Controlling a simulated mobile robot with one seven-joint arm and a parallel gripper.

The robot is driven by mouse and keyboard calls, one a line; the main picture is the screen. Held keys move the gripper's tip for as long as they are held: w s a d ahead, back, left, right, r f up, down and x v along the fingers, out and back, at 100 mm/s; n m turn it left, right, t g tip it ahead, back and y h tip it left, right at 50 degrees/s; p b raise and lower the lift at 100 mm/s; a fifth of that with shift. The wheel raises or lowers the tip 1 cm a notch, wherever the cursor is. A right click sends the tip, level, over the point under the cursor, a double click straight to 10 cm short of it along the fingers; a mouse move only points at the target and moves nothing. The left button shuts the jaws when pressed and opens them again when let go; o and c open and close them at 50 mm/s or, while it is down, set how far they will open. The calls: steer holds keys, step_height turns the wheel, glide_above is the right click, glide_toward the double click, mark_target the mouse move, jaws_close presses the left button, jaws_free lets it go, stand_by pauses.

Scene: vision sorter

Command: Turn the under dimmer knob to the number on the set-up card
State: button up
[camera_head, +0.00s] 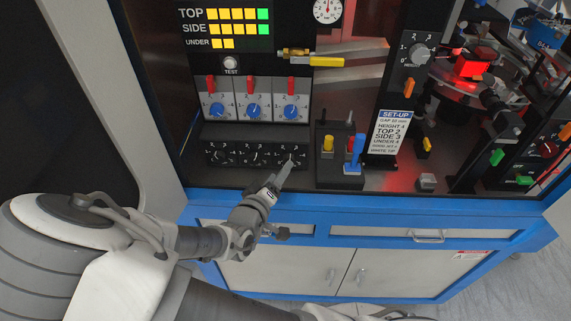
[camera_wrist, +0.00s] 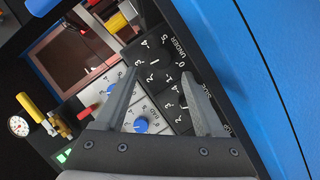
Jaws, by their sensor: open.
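The set-up card (camera_head: 393,130) at the right of the machine front reads TOP 2, SIDE 3, UNDER 4. A black panel with a row of small dark dimmer knobs sits low at the left. The under dimmer (camera_head: 290,160) appears to be the rightmost of them. My gripper (camera_head: 287,166) is open at this end of the row. In the wrist view, its fingertips (camera_wrist: 160,73) stand apart over the dial marked UNDER (camera_wrist: 164,58), with the SIDE dial just below. I cannot tell whether they touch the knob, or where its pointer stands.
Blue-knobbed dials with red switches (camera_head: 254,111) sit above the dimmer row. A lever box with a blue lever (camera_head: 355,150) stands close on the right. Above, the UNDER display row (camera_head: 222,43) shows two yellow bars; TOP and SIDE end in green. A blue ledge (camera_head: 250,203) runs in front.

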steer(key=shift+x, duration=2.8)
jaws_close()
